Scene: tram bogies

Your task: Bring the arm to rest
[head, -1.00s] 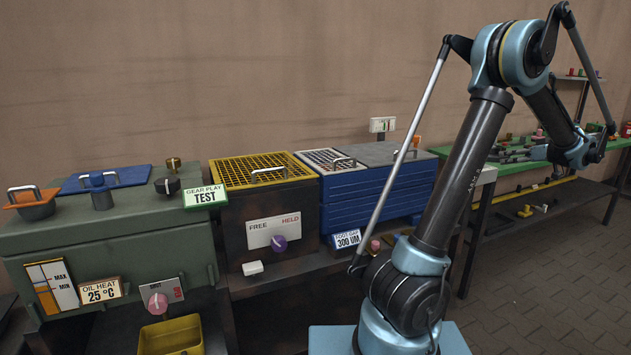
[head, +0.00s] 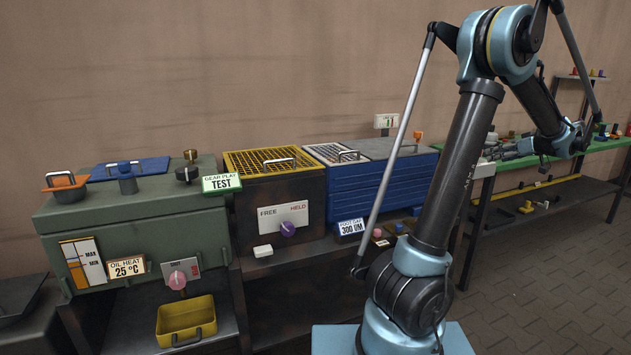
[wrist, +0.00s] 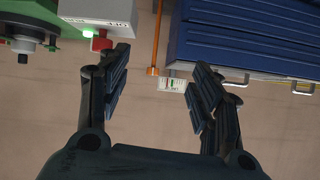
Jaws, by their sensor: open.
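My arm stands at the right of the head view, its elbow raised and its forearm sloping down to the right. My gripper (head: 500,150) shows small and partly unclear near the green-topped bench. In the wrist view my gripper (wrist: 158,88) has its two dark fingers spread, with nothing between them. A white card with small markings (wrist: 172,84) appears beyond the gap, against the wall. The wrist picture looks upside down. A blue ribbed box (wrist: 235,40) and a white box with a red knob (wrist: 100,15) also show there.
A green cabinet (head: 130,228) with an orange-handled part stands left, above a yellow bin (head: 186,320). A yellow-grated box (head: 275,195) and blue ribbed box (head: 375,190) stand mid-view. The green bench (head: 600,147) holds small parts. Paved floor (head: 540,275) is open at right.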

